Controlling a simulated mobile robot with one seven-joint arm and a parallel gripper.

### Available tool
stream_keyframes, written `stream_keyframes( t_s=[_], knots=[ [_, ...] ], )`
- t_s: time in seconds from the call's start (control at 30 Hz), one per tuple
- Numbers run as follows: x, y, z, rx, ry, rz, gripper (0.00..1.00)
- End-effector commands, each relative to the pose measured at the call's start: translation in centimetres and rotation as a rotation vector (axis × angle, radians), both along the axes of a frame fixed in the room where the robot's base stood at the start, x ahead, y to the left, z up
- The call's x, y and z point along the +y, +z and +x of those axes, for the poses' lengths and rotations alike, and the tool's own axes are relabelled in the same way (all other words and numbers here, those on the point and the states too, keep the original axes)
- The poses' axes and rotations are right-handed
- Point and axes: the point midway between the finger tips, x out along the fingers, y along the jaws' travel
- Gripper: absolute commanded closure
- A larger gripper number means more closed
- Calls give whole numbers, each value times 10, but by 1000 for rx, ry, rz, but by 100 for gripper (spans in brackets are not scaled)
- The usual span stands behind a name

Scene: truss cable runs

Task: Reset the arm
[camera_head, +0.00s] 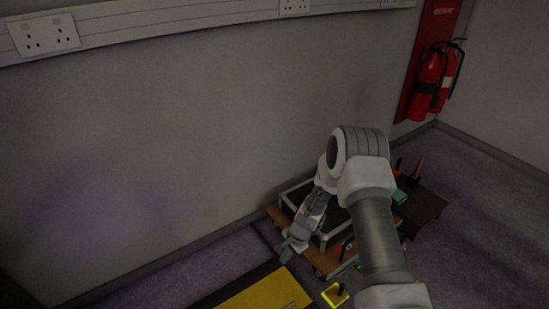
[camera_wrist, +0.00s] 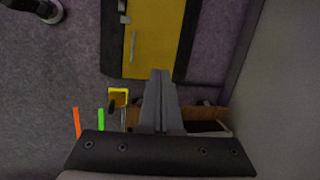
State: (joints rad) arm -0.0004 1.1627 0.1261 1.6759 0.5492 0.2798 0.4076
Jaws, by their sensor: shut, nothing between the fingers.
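My gripper (camera_head: 289,248) is at the end of my white and grey arm in the head view, above the floor at the left edge of a wooden platform. In the wrist view, my gripper (camera_wrist: 160,74) shows its two fingers together with nothing between them. It points toward a yellow panel with dark edges (camera_wrist: 155,40). The same yellow panel (camera_head: 262,292) lies at the bottom of the head view. My arm hides part of the platform behind it.
The wooden platform (camera_head: 322,262) carries a dark-topped, light-framed tray (camera_head: 297,193). A yellow object (camera_head: 335,295) lies on the floor nearby. A dark board (camera_head: 422,207) holds tools at right. Red extinguishers (camera_head: 429,80) hang on the wall. A grey wall (camera_head: 200,120) stands behind.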

Motion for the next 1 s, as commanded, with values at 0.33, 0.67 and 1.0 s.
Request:
stream_keyframes(
  t_s=[0.33,0.67,1.0],
  knots=[
    [-11,138,19,-128,183,-29,100],
    [-25,253,0,-231,342,-82,100],
    [-44,351,-46,-326,485,-161,100]
  ],
)
